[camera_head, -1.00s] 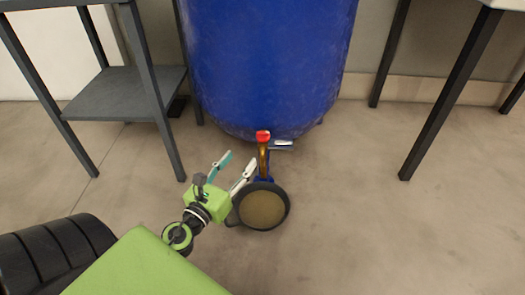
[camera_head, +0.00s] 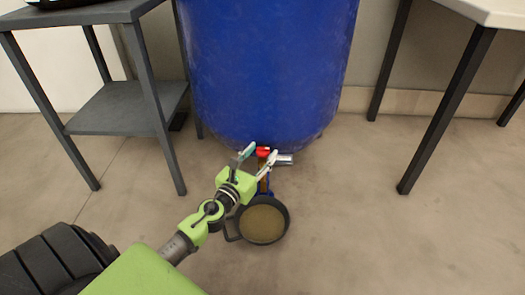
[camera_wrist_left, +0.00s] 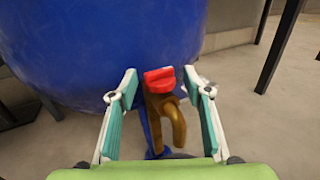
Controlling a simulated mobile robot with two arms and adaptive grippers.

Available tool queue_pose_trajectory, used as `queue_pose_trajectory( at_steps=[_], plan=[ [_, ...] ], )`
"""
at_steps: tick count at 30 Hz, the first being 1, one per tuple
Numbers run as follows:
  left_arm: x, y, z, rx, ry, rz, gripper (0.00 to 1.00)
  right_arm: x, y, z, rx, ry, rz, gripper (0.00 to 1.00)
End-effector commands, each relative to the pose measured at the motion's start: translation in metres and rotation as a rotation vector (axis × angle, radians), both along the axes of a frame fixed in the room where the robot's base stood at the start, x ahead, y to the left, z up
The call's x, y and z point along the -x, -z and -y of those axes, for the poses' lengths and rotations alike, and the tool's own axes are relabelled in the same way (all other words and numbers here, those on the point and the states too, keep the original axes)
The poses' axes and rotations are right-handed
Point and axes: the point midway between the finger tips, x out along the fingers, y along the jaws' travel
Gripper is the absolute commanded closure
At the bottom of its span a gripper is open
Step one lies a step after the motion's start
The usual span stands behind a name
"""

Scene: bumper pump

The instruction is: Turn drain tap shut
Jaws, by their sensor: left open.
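The drain tap has a red handle (camera_head: 263,152) and a brass spout, low on the front of the blue barrel (camera_head: 265,70). In the left wrist view the red handle (camera_wrist_left: 159,79) sits on top of the curved brass spout (camera_wrist_left: 170,115). My left gripper (camera_head: 259,152) is open, with its fingers on either side of the tap. In the left wrist view the open gripper (camera_wrist_left: 160,90) shows gaps between both fingers and the handle. A round pan (camera_head: 285,222) with brownish liquid stands on the floor below the tap. My right gripper is not seen.
A dark grey shelf table (camera_head: 112,108) stands at the left, and a white-topped table (camera_head: 485,12) at the right. The floor on the right (camera_head: 380,240) is clear.

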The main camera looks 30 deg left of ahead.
Motion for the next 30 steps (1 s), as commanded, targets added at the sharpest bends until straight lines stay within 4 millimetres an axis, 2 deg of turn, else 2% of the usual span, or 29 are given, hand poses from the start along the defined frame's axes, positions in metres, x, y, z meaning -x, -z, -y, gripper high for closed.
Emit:
queue_pose_trajectory(
  at_steps=[5,14,15,19,30],
  plan=[
    [-0.0120,0.0002,-0.0016,-0.001,0.000,0.000,0.55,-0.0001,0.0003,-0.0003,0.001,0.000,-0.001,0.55],
    [-0.0138,0.0001,-0.0019,-0.001,-0.001,0.000,0.55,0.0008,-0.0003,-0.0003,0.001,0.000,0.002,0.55],
    [-0.0138,0.0001,-0.0019,-0.001,-0.001,0.000,0.60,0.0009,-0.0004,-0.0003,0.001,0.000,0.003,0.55],
    [-0.0137,0.0000,-0.0019,0.000,-0.001,0.000,0.94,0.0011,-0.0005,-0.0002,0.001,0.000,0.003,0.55],
    [-0.0138,-0.0015,-0.0012,0.003,-0.034,0.000,0.94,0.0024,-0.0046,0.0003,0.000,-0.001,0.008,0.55]
  ],
)
